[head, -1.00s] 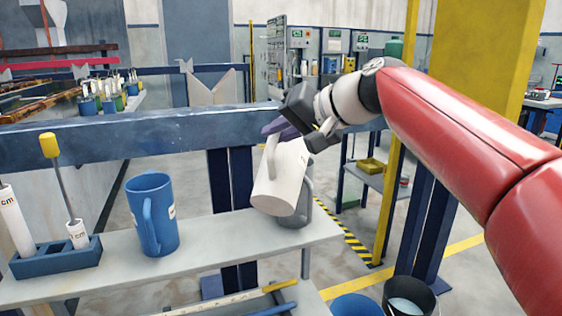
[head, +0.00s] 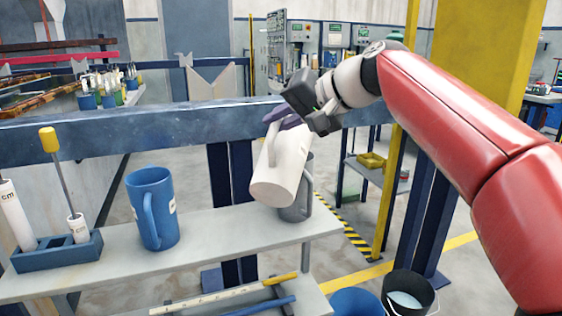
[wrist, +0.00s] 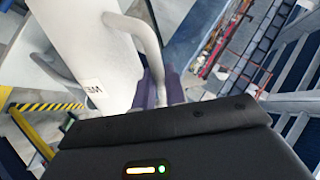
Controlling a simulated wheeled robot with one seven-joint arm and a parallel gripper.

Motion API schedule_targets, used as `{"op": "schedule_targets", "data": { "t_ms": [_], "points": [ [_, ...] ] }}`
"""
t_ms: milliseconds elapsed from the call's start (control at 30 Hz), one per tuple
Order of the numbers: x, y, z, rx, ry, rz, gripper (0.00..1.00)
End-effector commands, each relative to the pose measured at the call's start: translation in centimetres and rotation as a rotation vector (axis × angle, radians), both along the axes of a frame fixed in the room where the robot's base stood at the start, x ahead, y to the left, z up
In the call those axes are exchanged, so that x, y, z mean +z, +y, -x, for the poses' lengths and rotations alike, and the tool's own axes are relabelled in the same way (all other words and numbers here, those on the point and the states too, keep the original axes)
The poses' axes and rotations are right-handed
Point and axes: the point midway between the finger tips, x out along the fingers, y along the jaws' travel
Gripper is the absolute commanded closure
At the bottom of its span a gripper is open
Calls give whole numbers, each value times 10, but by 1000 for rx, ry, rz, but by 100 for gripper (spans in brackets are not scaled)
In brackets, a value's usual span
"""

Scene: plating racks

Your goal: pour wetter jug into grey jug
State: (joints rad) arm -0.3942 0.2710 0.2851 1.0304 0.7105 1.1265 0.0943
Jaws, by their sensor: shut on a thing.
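The white jug (head: 281,165) hangs from my gripper (head: 284,122), which is shut on its handle. The jug leans, its base low and to the left, above the shelf's right end. In the wrist view the white jug (wrist: 75,45) fills the upper left, with part of a label showing. The purple fingertips (wrist: 160,90) close around its handle. The grey jug (head: 297,212) stands on the shelf behind the white jug, mostly hidden by it; part of its side and handle shows. Whether the white jug is over its mouth cannot be told. No liquid is visible.
A blue jug (head: 153,212) stands on the grey shelf (head: 215,232) to the left. A blue rack (head: 58,252) with white cylinders is farther left. A blue beam (head: 120,128) runs behind the shelf. Buckets (head: 408,297) stand on the floor at lower right.

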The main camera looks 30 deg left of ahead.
Motion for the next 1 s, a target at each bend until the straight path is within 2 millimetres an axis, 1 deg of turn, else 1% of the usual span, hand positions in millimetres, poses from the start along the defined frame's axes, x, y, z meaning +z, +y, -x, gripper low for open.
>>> {"op": "schedule_targets", "data": {
  "t_ms": [467,1000],
  "points": [
    [1,0,-1,0,4,0,100],
    [19,3,-16,1,148,29,100]
  ]
}}
